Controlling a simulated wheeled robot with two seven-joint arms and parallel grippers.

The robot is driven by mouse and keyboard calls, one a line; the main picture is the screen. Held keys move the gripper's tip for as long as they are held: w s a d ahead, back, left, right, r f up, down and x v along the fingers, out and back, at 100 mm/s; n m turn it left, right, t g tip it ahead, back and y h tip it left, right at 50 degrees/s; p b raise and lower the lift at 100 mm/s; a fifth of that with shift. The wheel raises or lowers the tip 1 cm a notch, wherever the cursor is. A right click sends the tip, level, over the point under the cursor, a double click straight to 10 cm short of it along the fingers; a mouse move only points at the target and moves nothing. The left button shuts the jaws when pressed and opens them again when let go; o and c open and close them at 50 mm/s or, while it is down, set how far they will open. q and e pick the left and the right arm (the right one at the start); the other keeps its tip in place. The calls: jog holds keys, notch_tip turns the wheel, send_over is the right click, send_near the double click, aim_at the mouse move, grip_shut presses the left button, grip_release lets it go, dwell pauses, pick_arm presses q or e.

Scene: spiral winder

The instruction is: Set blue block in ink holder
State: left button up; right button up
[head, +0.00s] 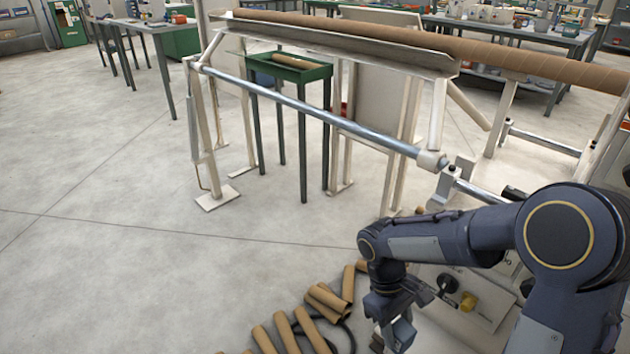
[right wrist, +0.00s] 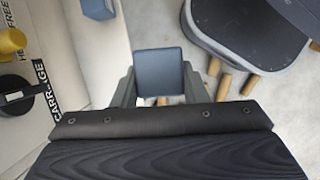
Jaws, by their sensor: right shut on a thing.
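My right gripper (head: 392,338) is low at the bottom right of the head view, beside the machine's control panel. It is shut on a blue-grey block. In the right wrist view the block (right wrist: 160,72) shows as a square face between the two fingers of the gripper (right wrist: 158,88). In the head view the block (head: 404,334) shows partly beside the fingers. A smaller blue-grey piece (right wrist: 98,8) shows at the top edge of the right wrist view, cut off; I cannot tell what it is. I cannot make out the ink holder. My left gripper is not in view.
The control panel (head: 490,318) has a black knob (head: 447,284) and a yellow knob (head: 468,301). Several cardboard tubes (head: 325,302) lie on the floor left of my right gripper. The winder's long steel bar (head: 310,112) crosses ahead. The floor at left is clear.

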jog(key=w+r+m+y, duration=0.2)
jog(key=w+m, duration=0.4)
jog(key=w, duration=0.4)
notch_tip(320, 180, up, 16)
jog(key=s+p, duration=0.2)
jog(key=p, duration=2.3)
jog(key=shift+s+d+r+m+g, duration=0.15)
jog(key=shift+d+m+g, duration=0.15)
jog(key=shift+d+g, duration=0.15)
